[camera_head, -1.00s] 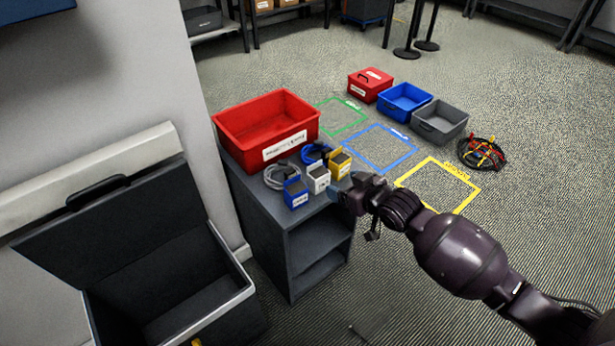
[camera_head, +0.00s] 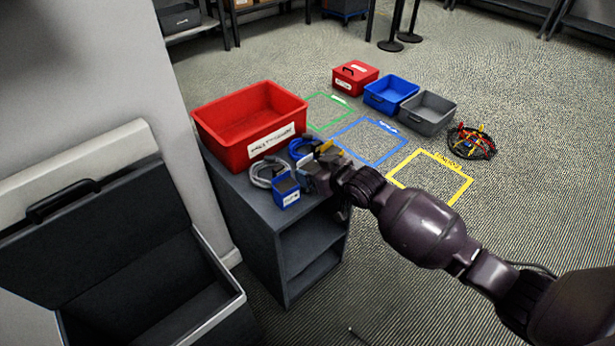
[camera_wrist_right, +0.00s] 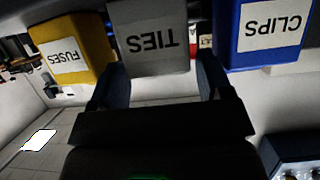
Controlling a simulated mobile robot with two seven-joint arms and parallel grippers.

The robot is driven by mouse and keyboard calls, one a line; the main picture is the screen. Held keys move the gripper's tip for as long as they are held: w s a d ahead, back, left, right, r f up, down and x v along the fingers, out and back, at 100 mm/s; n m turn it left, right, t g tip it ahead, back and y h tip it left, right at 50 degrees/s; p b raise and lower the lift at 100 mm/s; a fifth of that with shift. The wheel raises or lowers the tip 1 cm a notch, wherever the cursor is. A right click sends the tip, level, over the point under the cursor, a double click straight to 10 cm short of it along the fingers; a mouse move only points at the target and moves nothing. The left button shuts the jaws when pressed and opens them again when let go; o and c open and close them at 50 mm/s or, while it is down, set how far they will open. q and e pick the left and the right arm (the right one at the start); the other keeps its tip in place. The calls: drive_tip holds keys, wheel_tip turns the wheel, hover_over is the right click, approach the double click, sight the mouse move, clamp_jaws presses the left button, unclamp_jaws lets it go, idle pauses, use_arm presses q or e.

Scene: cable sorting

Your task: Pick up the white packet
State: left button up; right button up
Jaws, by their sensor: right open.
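The white packet (camera_wrist_right: 155,40), labelled TIES, looks pale grey in the right wrist view, where it sits at top centre. My right gripper (camera_wrist_right: 162,68) is open, with one finger on each side of the packet's near end; I cannot tell whether they touch it. In the head view my right gripper (camera_head: 318,178) is at the front right of the small cabinet's top and largely hides the white packet. My left gripper is not in view.
The blue CLIPS packet (camera_wrist_right: 265,35) and yellow FUSES packet (camera_wrist_right: 70,50) stand close on either side. Coiled cables (camera_head: 265,174) and a red bin (camera_head: 240,148) are on the dark cabinet (camera_head: 258,222). An open dark case (camera_head: 150,290) stands at left.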

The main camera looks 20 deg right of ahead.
drive_tip(key=shift+w+a+f, duration=0.15)
drive_tip(key=shift+w+f, duration=0.25)
drive_tip(key=shift+f, duration=0.1)
drive_tip(key=shift+w+a+r, duration=0.15)
drive_tip(key=shift+w, duration=0.3)
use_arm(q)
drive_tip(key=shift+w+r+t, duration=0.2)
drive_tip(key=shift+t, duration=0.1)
use_arm(e)
drive_tip(key=shift+c, duration=0.3)
